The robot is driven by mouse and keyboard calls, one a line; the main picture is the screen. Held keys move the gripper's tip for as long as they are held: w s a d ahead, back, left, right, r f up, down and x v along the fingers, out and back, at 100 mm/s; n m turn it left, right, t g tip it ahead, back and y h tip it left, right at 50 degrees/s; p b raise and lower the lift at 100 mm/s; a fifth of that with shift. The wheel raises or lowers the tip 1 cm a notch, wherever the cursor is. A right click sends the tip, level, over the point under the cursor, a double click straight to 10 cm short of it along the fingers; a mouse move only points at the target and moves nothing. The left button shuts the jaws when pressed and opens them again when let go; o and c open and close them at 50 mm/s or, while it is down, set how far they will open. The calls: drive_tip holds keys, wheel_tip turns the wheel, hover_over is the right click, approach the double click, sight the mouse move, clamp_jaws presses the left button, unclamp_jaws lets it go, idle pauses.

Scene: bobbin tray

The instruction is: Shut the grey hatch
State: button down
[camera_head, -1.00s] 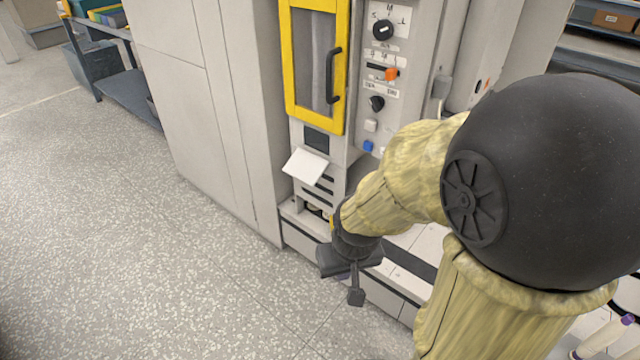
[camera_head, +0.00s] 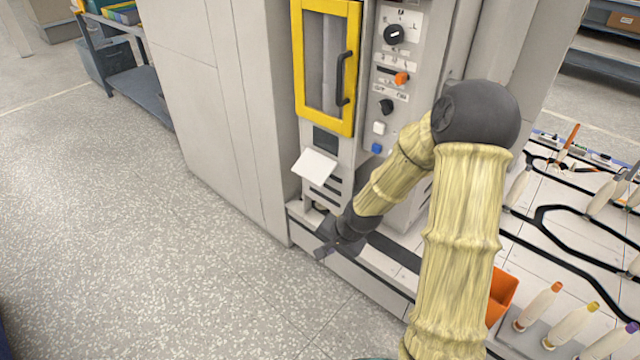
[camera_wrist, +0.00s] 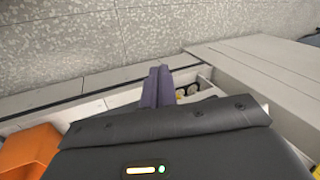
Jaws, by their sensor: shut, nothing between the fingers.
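The machine front (camera_head: 345,150) stands in the middle of the head view. A pale flap (camera_head: 314,164) tilts outward from it below a small dark screen; I cannot tell if this is the grey hatch. Below it, a low opening (camera_head: 320,209) is partly hidden by my arm. My gripper (camera_head: 324,251) is shut and empty, low in front of the machine's base ledge. In the wrist view the shut fingers (camera_wrist: 157,88) lie beside a recess (camera_wrist: 193,90) with small round yellow and dark things. No clearly grey hatch panel shows; it may be hidden by my gripper.
A yellow-framed door (camera_head: 352,75) with a black handle is above, beside a knob panel (camera_head: 390,75). An orange bin (camera_head: 502,295) and a white board (camera_head: 570,235) with bobbins are at the right. The floor at the left is clear.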

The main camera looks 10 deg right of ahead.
drive_tip(key=w+f+m+t+y, duration=0.1)
drive_tip(key=w+f+m+y, duration=0.1)
drive_tip(key=w+m, duration=0.2)
drive_tip(key=m+t+y+p, duration=0.1)
drive_tip(key=m+t+p, duration=0.1)
drive_tip(key=m+t, duration=0.8)
approach(319, 185)
drive_tip(key=w, duration=0.1)
drive_tip(key=w+d+f+m+g, duration=0.1)
drive_tip(key=w, duration=0.1)
drive_tip(key=w+m+g, duration=0.1)
drive_tip(key=shift+w+d+f, duration=0.25)
drive_tip(key=shift+w+f, duration=0.1)
drive_tip(key=shift+f, duration=0.05)
drive_tip(key=shift+f+b, duration=0.1)
drive_tip(key=shift+b, duration=0.2)
drive_tip(key=b+x, duration=0.3)
drive_tip(key=x, duration=0.7)
drive_tip(key=shift+s+a, duration=0.1)
